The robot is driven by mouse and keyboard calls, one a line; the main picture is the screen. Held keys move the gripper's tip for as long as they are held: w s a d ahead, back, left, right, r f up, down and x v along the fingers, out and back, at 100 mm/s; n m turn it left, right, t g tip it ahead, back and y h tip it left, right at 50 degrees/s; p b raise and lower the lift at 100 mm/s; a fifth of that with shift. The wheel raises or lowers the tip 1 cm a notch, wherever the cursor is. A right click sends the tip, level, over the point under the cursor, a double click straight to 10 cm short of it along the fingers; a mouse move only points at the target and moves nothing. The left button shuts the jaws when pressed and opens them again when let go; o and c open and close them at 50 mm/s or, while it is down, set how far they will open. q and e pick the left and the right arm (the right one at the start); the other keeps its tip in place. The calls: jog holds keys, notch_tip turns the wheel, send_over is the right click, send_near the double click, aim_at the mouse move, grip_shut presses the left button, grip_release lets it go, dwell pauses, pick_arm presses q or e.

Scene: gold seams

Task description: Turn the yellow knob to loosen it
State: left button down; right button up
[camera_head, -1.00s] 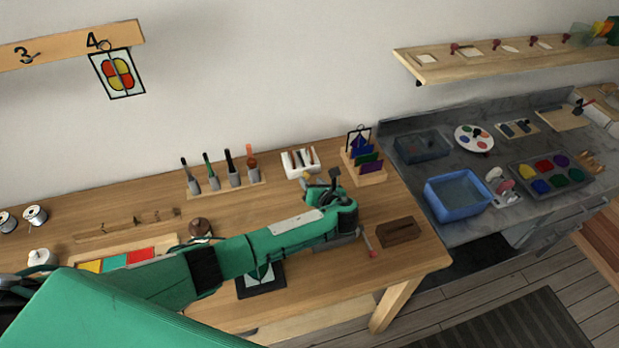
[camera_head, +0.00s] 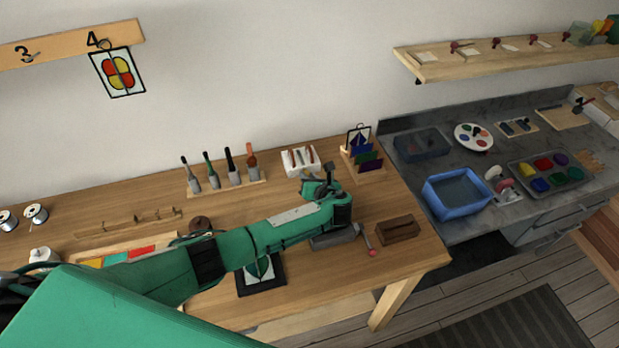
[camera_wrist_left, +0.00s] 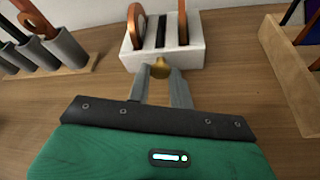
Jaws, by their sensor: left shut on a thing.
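The yellow knob (camera_wrist_left: 160,69) is brass-coloured and sits at the front of a white block (camera_wrist_left: 190,55) in the left wrist view. The block has slots with copper-rimmed discs and dark plates standing in them. My left gripper (camera_wrist_left: 161,76) is shut on the knob, one grey finger on each side of it. In the head view my left gripper (camera_head: 324,174) is just in front of the white block (camera_head: 297,168), and the knob is hidden there. My right gripper is not in view.
A rack of handled tools (camera_head: 228,186) stands left of the block. A wooden rack with coloured panes (camera_head: 364,168) stands close on its right. A dark wooden block (camera_head: 397,230) lies nearer the front right. A blue basin (camera_head: 457,195) is on the grey counter.

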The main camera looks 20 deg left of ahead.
pick_arm(q)
jog(key=shift+r+n+h+p, duration=0.1)
jog(key=shift+n+h+p, duration=0.2)
jog(key=shift+n+p, duration=0.25)
jog(key=shift+s+a+n+t+h, duration=0.15)
jog(key=shift+n+t+h, duration=0.2)
jog(key=shift+n, duration=0.2)
jog(key=shift+n+t+h, duration=0.35)
jog(key=shift+n, duration=0.35)
jog(key=shift+a+n+h, duration=0.1)
jog(key=shift+n+h, duration=0.2)
jog(key=shift+n, duration=0.2)
jog(key=c, duration=1.2)
grip_release()
jog(key=shift+c, duration=0.2)
